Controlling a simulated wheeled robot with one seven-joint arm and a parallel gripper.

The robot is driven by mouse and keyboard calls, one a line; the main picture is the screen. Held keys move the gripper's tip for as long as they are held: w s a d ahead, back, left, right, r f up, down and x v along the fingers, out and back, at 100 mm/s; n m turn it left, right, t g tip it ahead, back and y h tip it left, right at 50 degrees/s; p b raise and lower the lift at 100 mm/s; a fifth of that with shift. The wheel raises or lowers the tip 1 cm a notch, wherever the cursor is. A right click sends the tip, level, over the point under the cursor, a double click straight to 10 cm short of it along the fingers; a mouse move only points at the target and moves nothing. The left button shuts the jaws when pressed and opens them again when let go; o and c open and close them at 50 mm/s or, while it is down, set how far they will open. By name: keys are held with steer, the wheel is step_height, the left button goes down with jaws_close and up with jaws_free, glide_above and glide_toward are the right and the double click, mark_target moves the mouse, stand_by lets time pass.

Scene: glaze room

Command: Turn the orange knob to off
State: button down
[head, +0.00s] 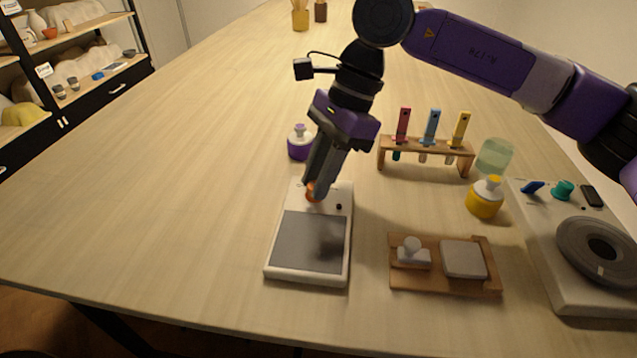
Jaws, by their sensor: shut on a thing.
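The orange knob (312,191) is on the back part of a white device (278,258) with a dark grey plate, which lies on the table. My gripper (314,188) reaches down from above and is shut on the orange knob. The fingers hide much of the knob, so its pointing direction cannot be told. A small black button (339,207) sits to the right of the knob on the same device.
A purple-and-white bottle (299,143) stands close behind my gripper. To the right are a wooden rack (425,148) with coloured test strips, a yellow bottle (485,198), a wooden tray (442,288) and a wheel device (575,290). The table's left side is clear.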

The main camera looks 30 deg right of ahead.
steer(key=shift+n+g, duration=0.3)
steer(key=shift+n, duration=0.5)
steer(key=shift+w, duration=0.1)
steer(key=c, duration=1.2)
jaws_free()
steer(key=v, duration=0.7)
steer(key=shift+r, duration=0.4)
steer(key=shift+d, duration=0.15)
